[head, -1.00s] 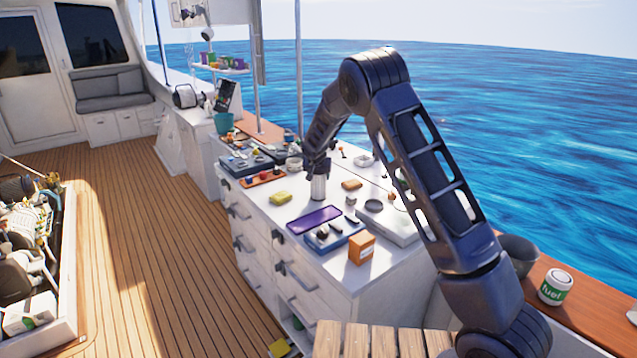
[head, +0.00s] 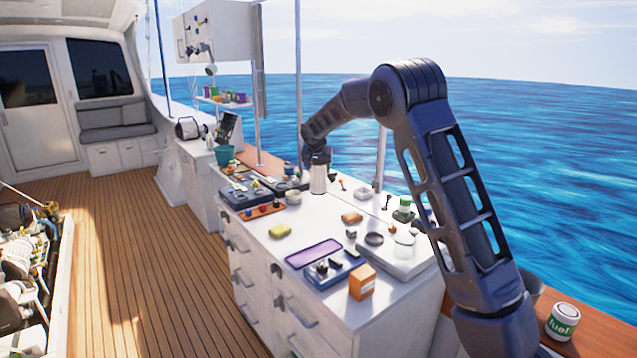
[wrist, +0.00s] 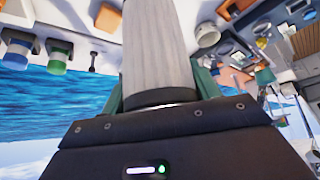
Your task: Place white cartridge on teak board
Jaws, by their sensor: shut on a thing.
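The white cartridge (head: 318,180) is a pale grey-white cylinder, held upright over the far part of the white counter (head: 335,220). My gripper (head: 317,158) is shut on its upper end. In the wrist view the cartridge (wrist: 158,50) fills the middle, with a dark band near the jaws and green fingers of my gripper (wrist: 160,97) on both sides. I cannot tell whether its base clears the counter. A red-brown board (head: 262,210) with small coloured things lies at the counter's left edge; I cannot tell if it is the teak board.
Dark trays (head: 245,194) lie to the left.

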